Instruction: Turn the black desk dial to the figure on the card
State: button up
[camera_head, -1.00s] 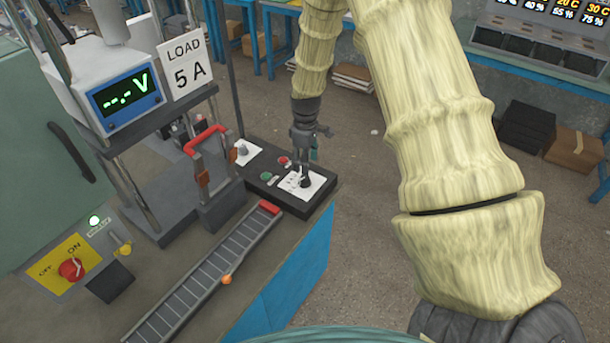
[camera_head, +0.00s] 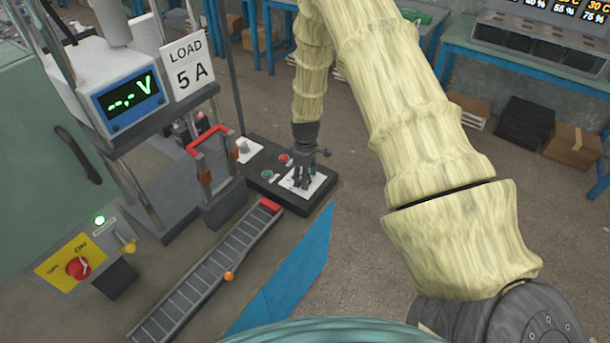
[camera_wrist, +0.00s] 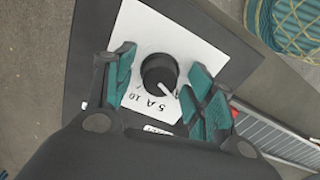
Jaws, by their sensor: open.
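The black dial (camera_wrist: 159,74) is round, with a white pointer line on its lower right in the wrist view. It sits on a white plate (camera_wrist: 180,40) with printed figures; "5 A" and "10" are readable below it, and other marks are partly hidden. My gripper (camera_wrist: 163,84) is open, with a teal-padded finger on each side of the dial. The right pads look very close to it; I cannot tell whether they touch. The card (camera_head: 188,66) reads "LOAD 5 A".
A red button (camera_head: 284,159) and a green button (camera_head: 267,174) stand beside the dial plate on the black box. A meter (camera_head: 129,101) shows "--.- V". A rail (camera_head: 205,280) with an orange ball runs along the bench. A red-handled frame (camera_head: 208,140) stands left of the box.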

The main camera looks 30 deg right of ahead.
jog(key=c, duration=1.1)
jog(key=shift+o, duration=0.2)
jog(key=shift+m, duration=0.4)
jog(key=m+b, duration=0.1)
jog(key=m, duration=0.2)
jog(key=shift+w+m+b, duration=0.1)
jog(key=shift+m+b, duration=0.2)
jog(key=shift+m, duration=0.1)
jog(key=shift+m+b, duration=0.35)
jog(key=shift+m, duration=1.75)
jog(key=o, duration=1.1)
jog(key=shift+c, duration=0.2)
